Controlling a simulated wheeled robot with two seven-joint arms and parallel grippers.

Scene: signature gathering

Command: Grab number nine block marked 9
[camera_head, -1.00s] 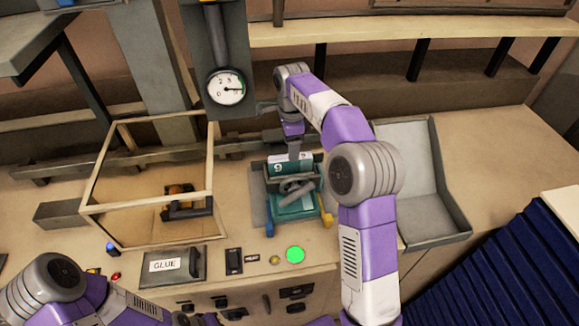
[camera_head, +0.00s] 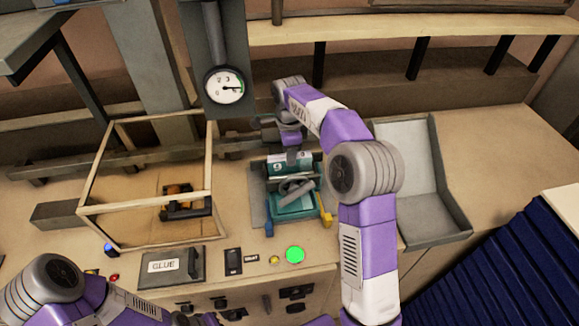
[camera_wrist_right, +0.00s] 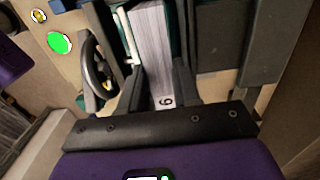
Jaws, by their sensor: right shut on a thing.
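The block marked 9 (camera_head: 279,167) is a white-paged block with teal parts, set in the top of a teal press-like holder (camera_head: 297,205) on the bench. In the right wrist view, its pale striped face with the number (camera_wrist_right: 150,45) runs up between the fingers. My right gripper (camera_head: 291,158) reaches down onto the block from above and is shut on it; the fingers (camera_wrist_right: 160,90) lie on both sides of its numbered end.
A wooden frame box (camera_head: 147,205) stands left of the holder. A pressure gauge (camera_head: 225,86) hangs behind. A glue panel (camera_head: 172,264) and a green button (camera_head: 295,254) lie in front. A grey tray (camera_head: 432,215) is at right, with clear bench beyond it.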

